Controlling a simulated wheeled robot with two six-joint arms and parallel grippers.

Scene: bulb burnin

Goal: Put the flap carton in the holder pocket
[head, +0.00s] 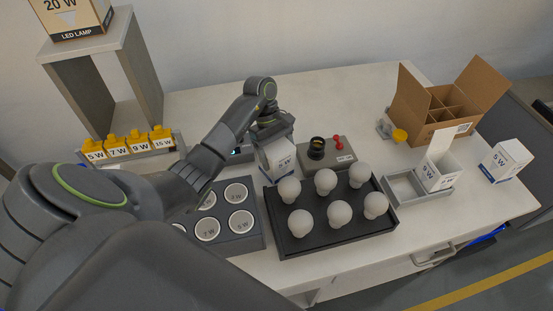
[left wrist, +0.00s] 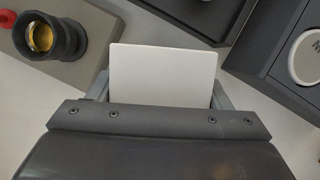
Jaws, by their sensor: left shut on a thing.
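My left gripper (head: 272,130) is shut on a white carton (head: 280,159), behind the bulb tray. The left wrist view shows the carton's plain white face (left wrist: 163,75) between the fingers. Whether its base touches the table is unclear. The grey holder (head: 402,190) stands to the right of the bulb tray. Its left pocket is empty. Another white carton (head: 437,177), marked 5 W, stands in its right part with a tall flap (head: 440,144) raised. My right gripper is not in view.
A black tray (head: 333,236) with several bulbs lies between the held carton and the front edge. A tester with a black socket (head: 317,148) and red lever stands beside the carton. A divided cardboard box (head: 437,107) and a closed 5 W carton (head: 505,160) are at right.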

